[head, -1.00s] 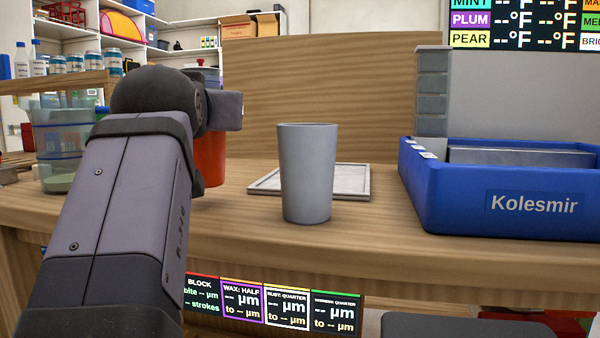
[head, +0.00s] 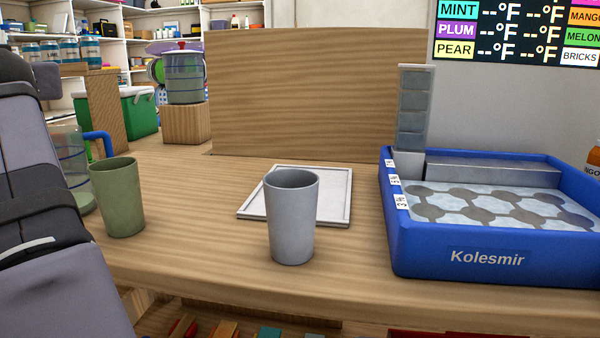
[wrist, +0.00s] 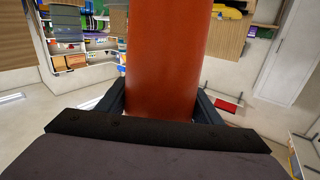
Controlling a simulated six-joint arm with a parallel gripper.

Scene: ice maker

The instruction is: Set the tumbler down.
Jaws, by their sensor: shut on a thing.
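In the wrist view my gripper (wrist: 160,108) is shut on an orange-red tumbler (wrist: 167,55), with a dark finger on each side of it. The tumbler's top runs out of the picture and its other end is hidden behind the gripper body. Shelves and floor show behind it, with no support surface visible close by. In the head view only my arm shows, at the left edge; the gripper and the orange-red tumbler are out of that picture. A grey tumbler (head: 292,222) and a green tumbler (head: 118,198) stand upright on the wooden counter (head: 190,225).
A pale square tray (head: 262,203) lies behind the grey tumbler. A blue Kolesmir ice maker (head: 430,250) fills the right side. A clear pitcher with a blue handle (head: 73,152) stands behind the green tumbler. Bare counter lies between the two tumblers.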

